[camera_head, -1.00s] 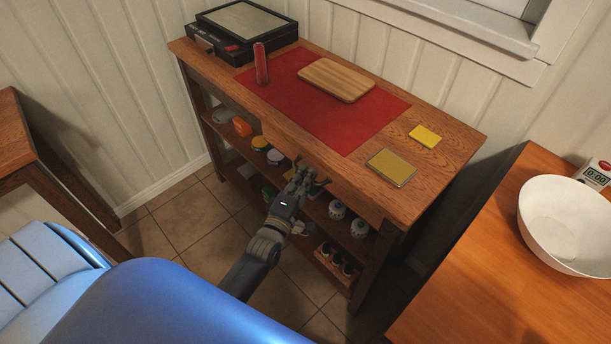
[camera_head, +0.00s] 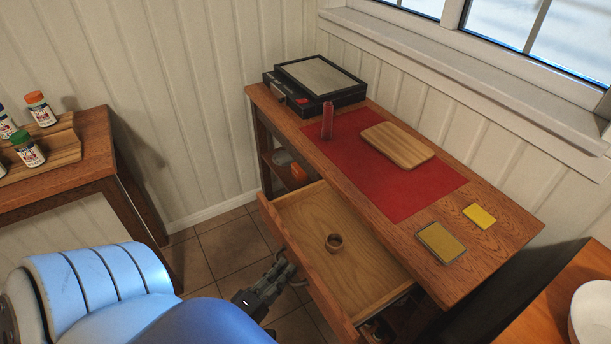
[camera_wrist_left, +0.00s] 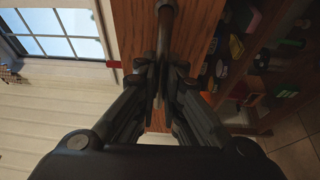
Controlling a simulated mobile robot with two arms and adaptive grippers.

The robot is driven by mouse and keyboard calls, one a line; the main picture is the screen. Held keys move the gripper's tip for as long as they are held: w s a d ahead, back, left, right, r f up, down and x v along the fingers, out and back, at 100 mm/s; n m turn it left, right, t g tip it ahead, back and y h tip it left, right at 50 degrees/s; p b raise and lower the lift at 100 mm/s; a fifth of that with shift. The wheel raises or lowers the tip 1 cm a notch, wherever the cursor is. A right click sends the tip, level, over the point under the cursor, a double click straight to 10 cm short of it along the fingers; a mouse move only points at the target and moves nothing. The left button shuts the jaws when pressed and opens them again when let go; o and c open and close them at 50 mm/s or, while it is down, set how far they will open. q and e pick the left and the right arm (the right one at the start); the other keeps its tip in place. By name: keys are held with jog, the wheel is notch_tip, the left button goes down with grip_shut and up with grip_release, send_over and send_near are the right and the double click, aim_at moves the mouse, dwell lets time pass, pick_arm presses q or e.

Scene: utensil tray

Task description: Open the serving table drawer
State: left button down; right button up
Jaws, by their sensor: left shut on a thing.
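The serving table (camera_head: 512,232) stands against the wall in the head view. Its drawer (camera_head: 375,285) is pulled out well, showing a bare wooden bottom. My left gripper (camera_head: 286,272) is at the outer side of the drawer front (camera_head: 318,283). In the left wrist view, its fingers (camera_wrist_left: 163,85) are shut on the dark bar handle (camera_wrist_left: 166,30) of the drawer. The handle is mostly hidden by the gripper in the head view. My right gripper does not show.
A black case (camera_head: 315,85), a red cylinder (camera_head: 327,120), a cutting board (camera_head: 398,145) on a red mat (camera_head: 425,195) and yellow pads (camera_head: 440,243) are on the tabletop. Another table (camera_head: 95,150) with jars stands left. A counter with a white bowl (camera_head: 595,312) is at right.

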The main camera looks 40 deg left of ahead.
pick_arm(q)
jog(key=shift+s+a, duration=0.25)
jog(key=shift+s, duration=0.4)
jog(key=shift+s+a, duration=0.2)
jog(key=shift+s, duration=0.5)
jog(key=shift+s+a, duration=0.25)
jog(key=shift+s, duration=0.4)
jog(key=c, duration=1.7)
grip_release()
jog(key=s, duration=1.2)
jog(key=shift+d+f, duration=0.25)
jog(key=shift+d, duration=0.1)
